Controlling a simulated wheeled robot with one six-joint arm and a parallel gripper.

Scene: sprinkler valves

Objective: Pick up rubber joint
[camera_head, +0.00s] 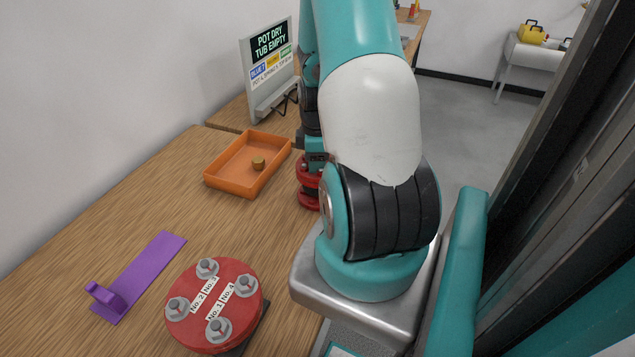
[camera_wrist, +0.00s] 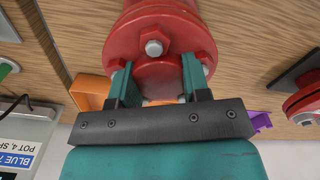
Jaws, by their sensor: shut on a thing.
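A red flanged piece with bolts (camera_wrist: 160,25) is between the two teal fingers of my gripper (camera_wrist: 159,85) in the wrist view. The fingers lie against its sides, and its round end faces the palm. It may be the rubber joint; its material cannot be told. In the head view the red flanged piece (camera_head: 309,187) stands at the table's right side, partly hidden by my arm. My gripper is mostly hidden there too. I cannot tell whether the piece touches the table.
An orange tray (camera_head: 216,180) holds a small brass-coloured piece (camera_head: 258,163). A purple bracket (camera_head: 139,277) lies at left. A red bolted flange with numbered labels (camera_head: 214,300) stands in front. A sign on a stand (camera_head: 270,72) is behind. Wooden table is bare between them.

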